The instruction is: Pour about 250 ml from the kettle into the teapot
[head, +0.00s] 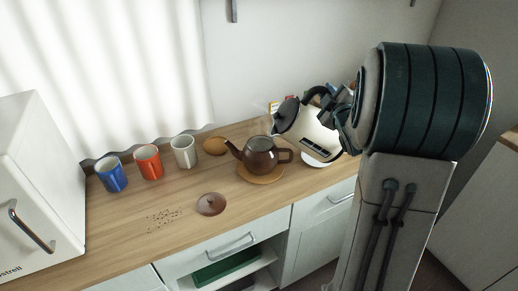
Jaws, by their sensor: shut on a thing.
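The white kettle (311,133) with a dark lid and handle is tilted to the left, its upper end near the brown teapot. My gripper (330,97) is shut on the kettle's handle, with the fingers partly hidden by the handle and my wrist. The teapot (262,154) stands upright and open on a round wooden mat (258,177), spout to the left. Its brown lid (211,204) lies on the counter in front and to the left. I cannot make out a stream of water or the level in the teapot. Faint steam shows near the kettle's left end.
A white kettle base (318,161) is on the counter below the kettle. Blue (112,175), orange (148,163) and white (184,152) mugs stand at the back left near a wooden lid-like disc (215,146). Dark crumbs (163,218) lie on the wooden counter (120,235).

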